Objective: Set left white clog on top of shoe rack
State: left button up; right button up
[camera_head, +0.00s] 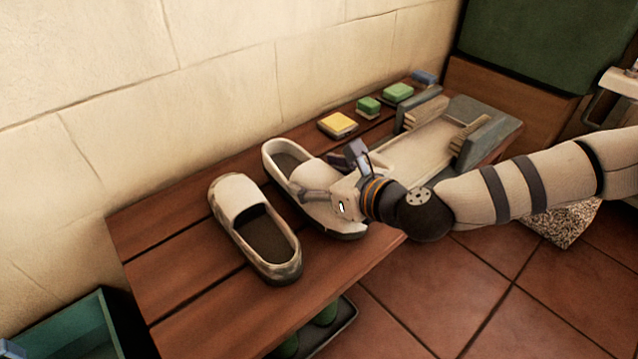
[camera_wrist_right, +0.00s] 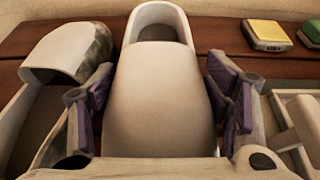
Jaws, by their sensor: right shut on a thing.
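Two white clogs are over a wooden slatted top, which may be the shoe rack (camera_head: 190,270). The clog on the right (camera_head: 285,160) has its heel opening toward the wall; it also shows in the middle of the right wrist view (camera_wrist_right: 160,95). My right gripper (camera_head: 325,195) is shut on this clog, with one purple pad on each side. Whether the clog touches the wood is hard to tell. The other clog (camera_head: 238,195), with dark smudges, lies on the wood to its left, toe toward the wall. My left gripper is not in view.
A pale tray (camera_head: 415,150) with brushes (camera_head: 425,112) stands right of the held clog. A yellow sponge (camera_head: 337,124) and green sponges (camera_head: 398,92) lie near the wall. A teal crate (camera_head: 75,330) is at lower left. The wood's left end is bare.

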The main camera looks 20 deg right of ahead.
aim_at(317, 173)
jog(key=s+r+p, duration=0.1)
jog(key=r, duration=0.1)
jog(key=s+a+r+p, duration=0.1)
jog(key=s+r, duration=0.1)
jog(key=r, duration=0.1)
jog(key=s+a+r+p, duration=0.1)
jog(key=s+r, duration=0.1)
jog(key=r, duration=0.1)
jog(key=shift+r+p, duration=0.1)
jog(key=shift+p, duration=0.2)
jog(key=s+a+r, duration=0.1)
jog(key=s, duration=0.1)
jog(key=s+a+p, duration=0.1)
jog(key=s, duration=0.2)
jog(key=s+a+r+p, duration=0.1)
jog(key=s, duration=0.2)
jog(key=shift+a+r, duration=0.15)
jog(key=shift+r, duration=0.15)
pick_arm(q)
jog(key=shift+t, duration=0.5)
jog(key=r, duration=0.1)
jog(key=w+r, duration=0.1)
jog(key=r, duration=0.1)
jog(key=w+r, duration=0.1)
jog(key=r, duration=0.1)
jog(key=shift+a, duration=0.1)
